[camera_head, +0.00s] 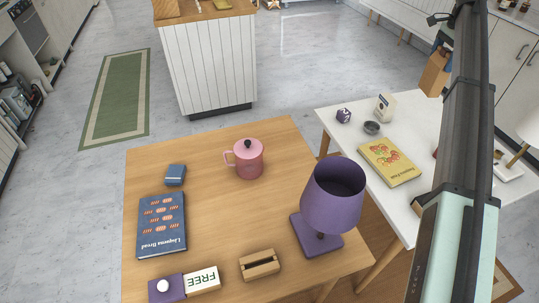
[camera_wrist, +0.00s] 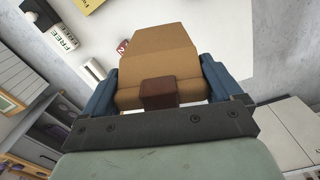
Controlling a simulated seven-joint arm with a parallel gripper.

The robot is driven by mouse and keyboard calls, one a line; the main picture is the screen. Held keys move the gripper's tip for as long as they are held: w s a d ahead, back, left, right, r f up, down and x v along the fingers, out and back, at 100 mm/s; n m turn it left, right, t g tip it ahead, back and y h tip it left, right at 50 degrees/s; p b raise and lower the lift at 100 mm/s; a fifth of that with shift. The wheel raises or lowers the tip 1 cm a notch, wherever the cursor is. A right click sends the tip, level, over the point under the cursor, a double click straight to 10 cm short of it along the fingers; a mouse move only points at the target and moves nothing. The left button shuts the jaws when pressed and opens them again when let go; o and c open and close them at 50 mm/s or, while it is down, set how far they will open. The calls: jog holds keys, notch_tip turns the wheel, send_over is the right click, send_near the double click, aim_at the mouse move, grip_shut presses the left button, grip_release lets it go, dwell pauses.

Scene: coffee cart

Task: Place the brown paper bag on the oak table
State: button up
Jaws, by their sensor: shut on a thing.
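The brown paper bag (camera_head: 434,74) is in my gripper at the upper right of the head view, above the far part of the white table. In the wrist view the bag (camera_wrist: 158,50) fills the space between the two blue fingers, and my gripper (camera_wrist: 158,82) is shut on it. A dark reddish-brown block (camera_wrist: 160,94) covers part of the bag there; I cannot tell what it is. The oak table (camera_head: 208,218) stands at the front left of the head view, well apart from the bag. My arm hides part of the gripper in the head view.
The white table (camera_head: 350,152) holds a yellow book (camera_head: 390,162) and small items.

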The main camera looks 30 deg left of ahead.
jog(key=shift+n, duration=0.9)
jog(key=s+a, duration=0.2)
jog(key=a, duration=0.2)
jog(key=s+a, duration=0.2)
jog(key=a, duration=0.2)
jog(key=s+a, duration=0.2)
jog(key=a, duration=0.2)
jog(key=shift+s+a+r, duration=0.2)
jog(key=shift+a, duration=0.15)
jog(key=s+a+n, duration=0.5)
jog(key=s+a, duration=2.1)
jog(key=a, duration=0.2)
jog(key=s+a+n, duration=0.1)
jog(key=s+a, duration=0.2)
jog(key=s, duration=0.7)
jog(key=s+a+n, duration=0.2)
jog(key=s+a, duration=0.2)
jog(key=s, duration=0.7)
jog(key=s+a+n, duration=0.2)
jog(key=s+a, duration=0.2)
jog(key=s, duration=0.7)
jog(key=shift+f, duration=0.35)
notch_tip(320, 180, down, 10)
jog(key=shift+s+r, duration=0.15)
jog(key=shift+s, duration=0.1)
notch_tip(320, 180, down, 11)
jog(key=shift+a, duration=0.15)
jog(key=shift+f, duration=0.3)
